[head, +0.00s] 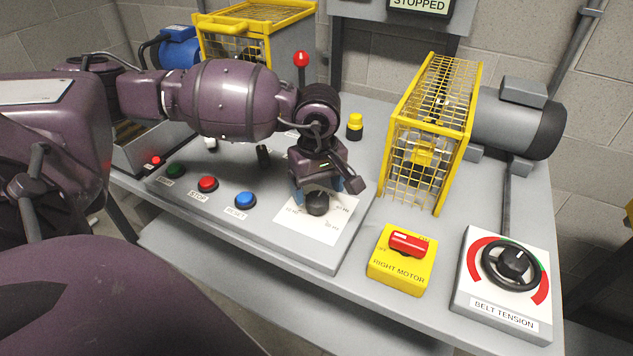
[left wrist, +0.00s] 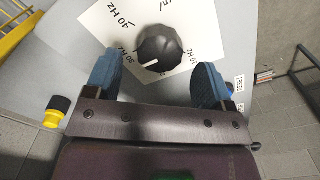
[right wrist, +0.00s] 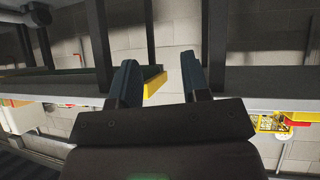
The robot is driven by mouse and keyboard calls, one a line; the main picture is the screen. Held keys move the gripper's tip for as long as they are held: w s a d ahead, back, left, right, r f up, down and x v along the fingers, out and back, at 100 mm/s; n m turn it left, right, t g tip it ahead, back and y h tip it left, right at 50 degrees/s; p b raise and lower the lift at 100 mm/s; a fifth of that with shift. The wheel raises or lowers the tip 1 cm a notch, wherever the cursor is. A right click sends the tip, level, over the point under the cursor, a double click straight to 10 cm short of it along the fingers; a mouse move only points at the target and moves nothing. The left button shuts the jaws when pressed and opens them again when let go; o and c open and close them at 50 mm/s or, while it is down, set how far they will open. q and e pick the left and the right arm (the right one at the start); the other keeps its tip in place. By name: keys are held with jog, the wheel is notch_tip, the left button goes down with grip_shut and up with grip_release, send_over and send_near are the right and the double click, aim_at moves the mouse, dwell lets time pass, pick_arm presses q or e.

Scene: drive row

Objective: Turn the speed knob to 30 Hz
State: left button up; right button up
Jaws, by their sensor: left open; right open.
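The speed knob (head: 317,204) is black and round on a white dial card (head: 300,226) at the panel's right end. It also shows in the left wrist view (left wrist: 160,46). There its white line points to the lower left, near a partly covered label that seems to read 30 Hz; 40 Hz is farther up. My left gripper (head: 327,188) is open above the card, its blue fingers apart on either side of the knob. I see no contact with it. My right gripper (right wrist: 162,75) is open and empty, away from the panel; the head view does not show it.
Red STOP (head: 207,183) and blue RESET (head: 245,200) buttons sit left of the dial. A red-topped lever (head: 301,60) and a yellow button (head: 355,122) stand behind. Right are a yellow guard cage (head: 432,125), the RIGHT MOTOR switch (head: 402,270) and BELT TENSION wheel (head: 512,262).

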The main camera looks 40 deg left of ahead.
aim_at(318, 198)
pick_arm(q)
notch_tip(318, 198, up, 6)
jog(key=shift+r+p, duration=0.2)
jog(key=shift+p, duration=0.2)
jog(key=shift+r, duration=0.85)
